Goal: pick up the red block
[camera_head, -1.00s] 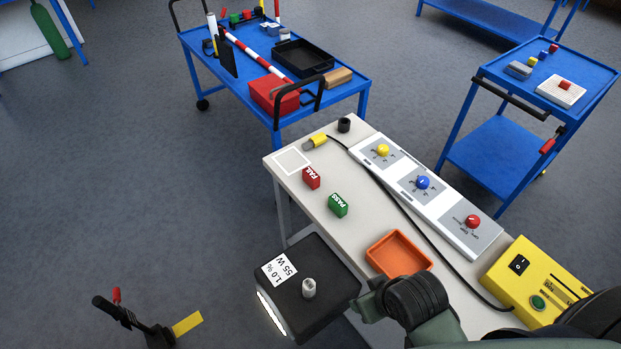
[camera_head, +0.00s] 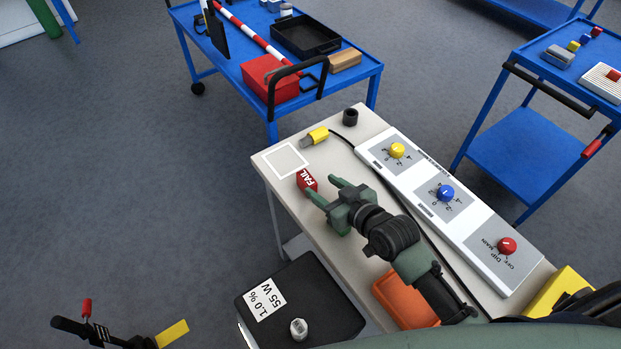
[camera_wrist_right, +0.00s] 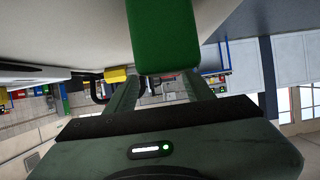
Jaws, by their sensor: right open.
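The red block (camera_head: 306,181), marked FAIL, sits on the light bench top near a white square outline. My right gripper (camera_head: 322,187) is open over the bench, with its fingertips close to the right side of the red block. I cannot tell whether they touch it. A green block (camera_wrist_right: 163,38) fills the top middle of the right wrist view, very near the open fingers. I cannot make out the red block in the wrist view. My left gripper is not in view.
A yellow-ended plug (camera_head: 318,135) and a black cup (camera_head: 350,117) stand beyond the red block. A panel with knobs (camera_head: 445,193) lies to the right. My right arm partly covers the orange tray (camera_head: 400,300). A black box (camera_head: 290,290) stands at the bench's near side.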

